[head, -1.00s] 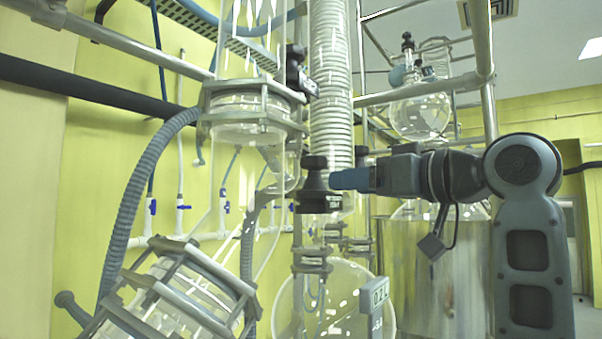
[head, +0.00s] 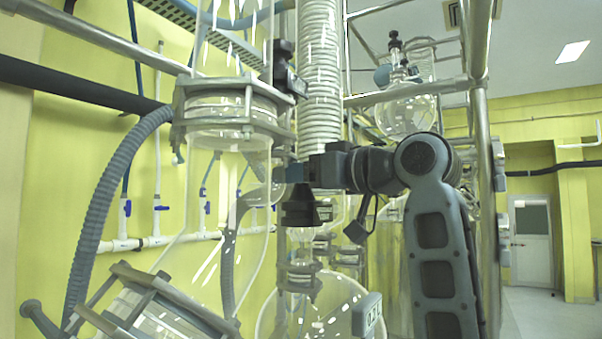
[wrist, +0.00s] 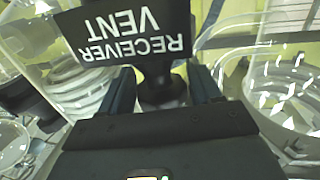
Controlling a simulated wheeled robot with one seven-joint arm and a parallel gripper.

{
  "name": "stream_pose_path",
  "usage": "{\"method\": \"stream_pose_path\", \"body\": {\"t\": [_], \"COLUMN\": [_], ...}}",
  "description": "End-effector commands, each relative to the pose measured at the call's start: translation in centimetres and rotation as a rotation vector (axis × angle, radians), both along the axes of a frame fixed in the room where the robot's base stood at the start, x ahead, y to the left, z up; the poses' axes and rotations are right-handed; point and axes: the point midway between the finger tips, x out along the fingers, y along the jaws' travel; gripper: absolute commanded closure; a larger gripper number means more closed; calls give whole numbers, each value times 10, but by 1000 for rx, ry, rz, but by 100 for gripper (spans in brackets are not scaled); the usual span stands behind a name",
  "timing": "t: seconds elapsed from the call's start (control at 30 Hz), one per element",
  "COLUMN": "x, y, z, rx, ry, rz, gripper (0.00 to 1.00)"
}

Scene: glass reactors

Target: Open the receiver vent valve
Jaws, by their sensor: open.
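The receiver vent valve is a black knob and body (head: 301,212) on the glass receiver's neck in the head view. My gripper (head: 294,173) is at the height of its knob and hides the upper part. In the wrist view, my gripper (wrist: 160,88) is open, with one dark finger on each side of the valve's black knob (wrist: 160,78). I cannot tell whether the fingers touch it. A black plate reading RECEIVER VENT (wrist: 128,32), upside down, sits just beyond the fingers.
A coiled glass condenser (head: 319,80) rises behind my gripper. A clamped glass column (head: 228,110) stands to the left, and a round flask (head: 405,114) is at upper right. A metal post (head: 479,60) is close to my arm. Open floor lies at far right.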

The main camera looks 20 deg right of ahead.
Motion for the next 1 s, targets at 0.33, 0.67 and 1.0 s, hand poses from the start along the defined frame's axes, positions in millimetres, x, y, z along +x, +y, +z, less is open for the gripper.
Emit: {"method": "stream_pose_path", "body": {"t": [0.33, 0.67, 1.0], "x": [0, 0, 1], "y": [0, 0, -2], "z": [0, 0, -1], "rx": [1, 1, 3], "ry": [0, 0, 3], "rz": [0, 2, 109], "gripper": [50, 73, 73]}}
